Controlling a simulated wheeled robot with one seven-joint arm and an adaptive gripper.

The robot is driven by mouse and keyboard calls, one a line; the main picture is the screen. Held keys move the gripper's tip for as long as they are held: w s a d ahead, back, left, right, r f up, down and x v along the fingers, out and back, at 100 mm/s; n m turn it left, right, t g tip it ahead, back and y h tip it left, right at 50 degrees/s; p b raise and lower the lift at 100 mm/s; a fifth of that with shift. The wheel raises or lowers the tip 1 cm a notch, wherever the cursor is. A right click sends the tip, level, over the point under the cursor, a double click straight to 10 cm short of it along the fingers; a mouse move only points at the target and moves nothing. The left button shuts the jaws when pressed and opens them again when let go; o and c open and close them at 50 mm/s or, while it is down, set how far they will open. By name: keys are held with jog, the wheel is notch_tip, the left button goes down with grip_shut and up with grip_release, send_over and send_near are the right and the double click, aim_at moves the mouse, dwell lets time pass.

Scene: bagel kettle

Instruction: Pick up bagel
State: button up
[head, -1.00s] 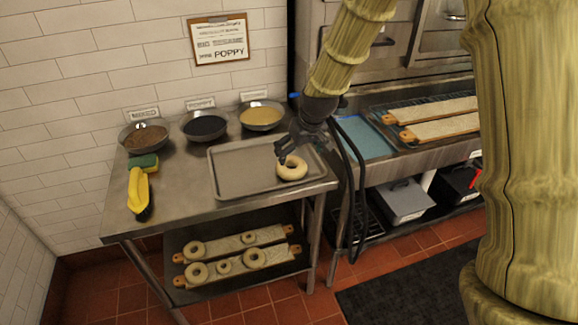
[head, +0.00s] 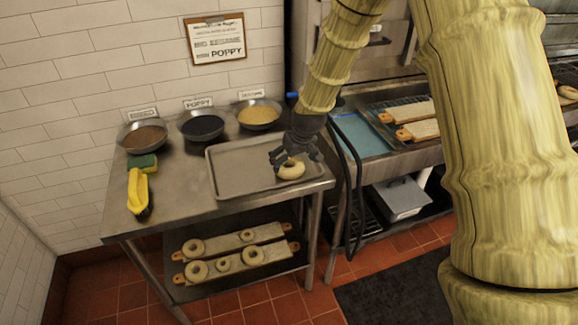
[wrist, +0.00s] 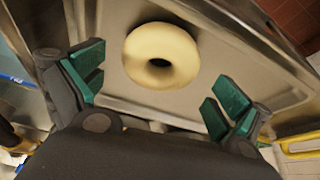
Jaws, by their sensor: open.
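A pale, ring-shaped bagel (head: 291,171) lies on the right part of a grey metal tray (head: 228,180) on the steel table. In the wrist view the bagel (wrist: 161,55) lies flat, with its hole showing, ahead of and between the green-padded fingertips. My gripper (head: 282,160) is just above the bagel in the head view, partly covering its far side. In the wrist view my gripper (wrist: 158,92) is open wide with nothing between its fingers. I cannot tell the exact height gap.
Bowls of brown, black (head: 203,125) and yellow (head: 259,115) topping stand along the wall. Boards with bagels (head: 233,242) sit on the lower shelf.

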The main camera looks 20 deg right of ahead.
aim_at(290, 164)
jog(key=shift+p+x, duration=0.55)
jog(key=shift+x, duration=1.35)
jog(key=shift+c, duration=0.4)
jog(key=c, duration=0.7)
